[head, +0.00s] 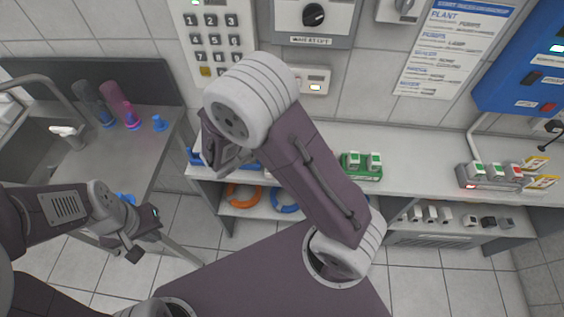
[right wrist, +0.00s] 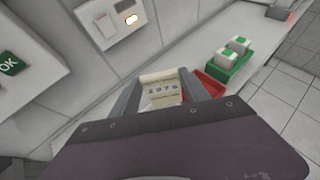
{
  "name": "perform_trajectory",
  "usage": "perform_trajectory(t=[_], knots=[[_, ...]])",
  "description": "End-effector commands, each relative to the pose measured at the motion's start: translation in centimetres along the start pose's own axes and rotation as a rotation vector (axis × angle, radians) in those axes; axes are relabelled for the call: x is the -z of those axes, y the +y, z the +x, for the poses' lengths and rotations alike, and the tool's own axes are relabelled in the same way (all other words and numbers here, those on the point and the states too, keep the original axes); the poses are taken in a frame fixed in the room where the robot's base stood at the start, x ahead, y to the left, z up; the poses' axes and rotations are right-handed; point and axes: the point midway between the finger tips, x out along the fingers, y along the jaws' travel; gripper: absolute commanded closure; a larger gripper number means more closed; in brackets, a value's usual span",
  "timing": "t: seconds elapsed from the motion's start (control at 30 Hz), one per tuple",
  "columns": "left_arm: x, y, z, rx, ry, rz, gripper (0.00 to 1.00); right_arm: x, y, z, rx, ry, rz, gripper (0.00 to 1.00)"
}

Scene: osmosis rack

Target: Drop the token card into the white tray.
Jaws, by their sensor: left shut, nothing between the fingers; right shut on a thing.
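The token card (right wrist: 160,92) is a small cream piece with dark digits that seem to read 2976. My right gripper (right wrist: 157,98) is shut on it, and the card shows between the two fingers in the right wrist view. In the head view my right arm hides the card and much of the counter's middle. I cannot make out a white tray in either view. My left gripper (head: 143,236) is shut and empty, low at the left, beside the steel sink bench.
A green tray (head: 372,176) with green-topped white blocks stands on the white counter (head: 420,165). A red tray (right wrist: 209,84) lies just beyond my right fingers. The sink bench (head: 160,120) holds pink and blue items. A keypad (head: 212,45) is on the wall.

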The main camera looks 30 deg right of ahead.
Motion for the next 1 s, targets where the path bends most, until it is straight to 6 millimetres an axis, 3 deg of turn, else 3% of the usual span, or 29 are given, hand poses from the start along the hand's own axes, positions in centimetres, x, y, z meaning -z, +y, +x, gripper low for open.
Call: perform_trajectory(t=[0.3, 0.63, 0.67, 0.73, 1.0], knots=[[-0.5, -0.1, 4.7, 0.0, 0.0, 0.0, 1.0, 4.4, 0.0, 2.4, -0.001, 0.0, -0.001, 0.85], [-0.5, -0.1, 4.8, 0.0, 0.0, 0.0, 1.0, 4.6, 0.0, 2.5, -0.001, 0.0, -0.001, 0.85], [-0.5, -0.1, 4.8, 0.0, 0.0, 0.0, 1.0, 4.6, 0.0, 2.5, -0.001, 0.0, -0.001, 0.38], [-0.5, -0.1, 4.8, 0.0, 0.0, 0.0, 1.0, 4.6, 0.0, 2.5, -0.001, 0.0, -0.001, 0.21], [-0.5, -0.1, 4.8, 0.0, 0.0, 0.0, 1.0, 4.6, 0.0, 2.5, -0.001, 0.0, -0.001, 0.21]])
